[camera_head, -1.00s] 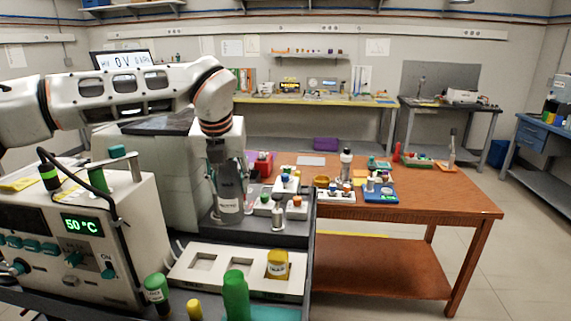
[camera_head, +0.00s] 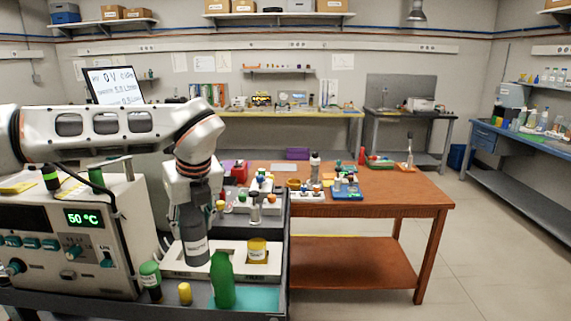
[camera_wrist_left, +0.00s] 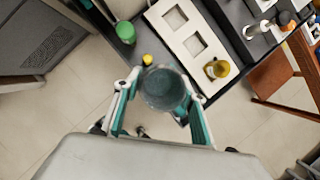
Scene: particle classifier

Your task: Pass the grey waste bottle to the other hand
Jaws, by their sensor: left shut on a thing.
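The grey waste bottle (camera_head: 196,246) hangs upright below my left gripper (camera_head: 192,203), which is shut on its upper part. In the head view it is in front of the white tray with square wells (camera_head: 178,262), and I cannot tell how high above the cart it is. In the left wrist view, the grey bottle's round end (camera_wrist_left: 165,88) sits between the two teal-lined fingers of my left gripper (camera_wrist_left: 160,95). My right gripper is not in view.
A yellow jar (camera_head: 257,250) stands in a tray well. A green bottle (camera_head: 222,282), a green-capped bottle (camera_head: 150,274) and a small yellow vial (camera_head: 185,293) stand close in front. The instrument box (camera_head: 75,238) is at left. A wooden table (camera_head: 390,190) stands behind right.

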